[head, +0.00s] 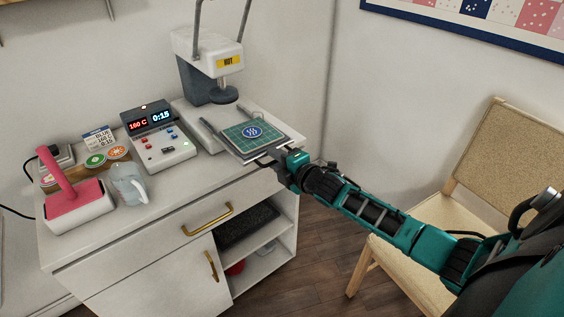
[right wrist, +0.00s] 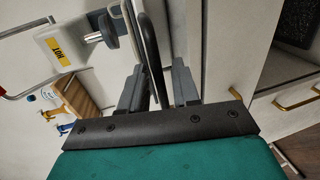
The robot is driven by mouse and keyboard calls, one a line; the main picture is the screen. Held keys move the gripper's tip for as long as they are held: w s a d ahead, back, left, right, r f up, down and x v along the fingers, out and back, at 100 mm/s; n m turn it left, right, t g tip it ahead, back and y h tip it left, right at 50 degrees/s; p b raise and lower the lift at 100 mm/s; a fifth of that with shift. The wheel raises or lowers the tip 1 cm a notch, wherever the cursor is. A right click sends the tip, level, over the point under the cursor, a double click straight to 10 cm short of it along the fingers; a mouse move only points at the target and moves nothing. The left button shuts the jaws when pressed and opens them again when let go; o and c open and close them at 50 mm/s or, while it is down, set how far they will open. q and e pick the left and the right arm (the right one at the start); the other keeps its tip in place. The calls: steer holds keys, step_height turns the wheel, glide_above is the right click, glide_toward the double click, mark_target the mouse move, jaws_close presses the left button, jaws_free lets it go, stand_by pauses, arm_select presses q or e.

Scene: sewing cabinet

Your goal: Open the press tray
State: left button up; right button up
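The press tray (head: 236,151) is a flat plate carrying a green patterned cloth with a round blue emblem (head: 252,131). It lies on the cabinet top in front of the white press (head: 212,52) marked HOT, clear of most of its head. My right gripper (head: 272,157) is at the tray's front edge. In the right wrist view its two grey fingers (right wrist: 157,82) stand apart, with the dark tray edge or handle (right wrist: 150,55) between them. A gap shows on the right finger's side. My left gripper is out of view.
A control box (head: 158,133) reading 160 C and 0:15 stands left of the press. A chair (head: 450,205) stands at the right. A brass drawer handle (head: 207,219) is below.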

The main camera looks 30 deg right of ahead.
steer(key=p+v, duration=0.1)
steer(key=v, duration=1.1)
steer(key=shift+s, duration=0.4)
steer(key=shift+r, duration=0.15)
steer(key=s+a+f+m+g, duration=0.2)
steer(key=s+a+f+m, duration=0.4)
steer(key=a+m, duration=0.2)
steer(key=s+a+f+m+g, duration=0.2)
steer(key=s+a+f+m, duration=0.4)
steer(key=a, duration=0.4)
steer(key=shift+s+f+m+g+y, duration=0.35)
steer(key=shift+s+m, duration=0.4)
steer(key=shift+m, duration=0.45)
